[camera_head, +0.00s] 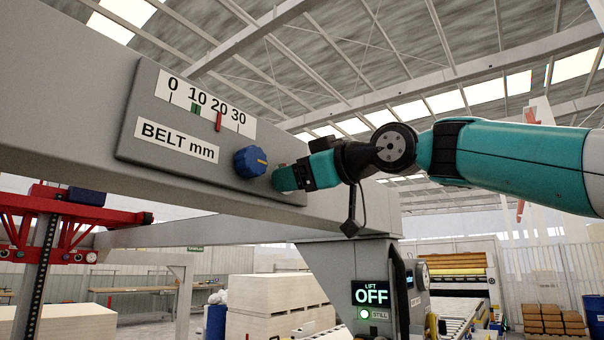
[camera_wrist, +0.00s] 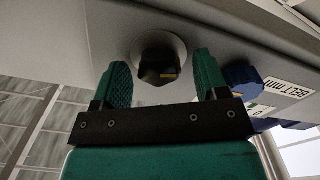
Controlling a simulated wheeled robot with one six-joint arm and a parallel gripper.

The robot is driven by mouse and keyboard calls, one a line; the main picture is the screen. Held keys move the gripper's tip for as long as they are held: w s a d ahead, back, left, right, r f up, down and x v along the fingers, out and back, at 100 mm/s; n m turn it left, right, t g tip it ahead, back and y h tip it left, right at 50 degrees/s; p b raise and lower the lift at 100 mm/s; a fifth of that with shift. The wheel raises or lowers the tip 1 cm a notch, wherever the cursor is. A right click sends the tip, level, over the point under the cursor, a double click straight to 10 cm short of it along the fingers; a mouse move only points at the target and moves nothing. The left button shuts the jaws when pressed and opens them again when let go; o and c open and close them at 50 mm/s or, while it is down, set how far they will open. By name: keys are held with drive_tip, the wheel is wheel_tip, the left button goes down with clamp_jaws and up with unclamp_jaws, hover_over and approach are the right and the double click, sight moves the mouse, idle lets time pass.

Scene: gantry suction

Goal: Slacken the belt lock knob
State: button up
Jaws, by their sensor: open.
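The belt panel (camera_head: 136,116) is a grey plate on the beam with a "BELT mm" scale, a green mark near 10 and a red pointer near 20. A blue knob (camera_head: 250,161) with a yellow line sits on its lower right; it also shows in the wrist view (camera_wrist: 239,75). A dark knob (camera_wrist: 158,68) with an orange mark on a pale round base is between my fingertips in the wrist view. My gripper (camera_head: 284,178) hides it in the head view. My gripper (camera_wrist: 162,68) is open, one finger on each side, with gaps visible. No label shows which is the lock knob.
The blue knob stands close beside my gripper. Below the beam, a post carries a display (camera_head: 371,294) reading "LIFT OFF" and a green "STILL" lamp (camera_head: 364,314). A red carriage (camera_head: 70,205) is at far left. Space in front of the panel looks clear.

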drive_tip(key=shift+d, duration=0.1)
drive_tip(key=b+v, duration=0.5)
drive_tip(key=v, duration=1.2)
drive_tip(key=shift+s, duration=0.2)
drive_tip(key=shift+d+f, duration=0.1)
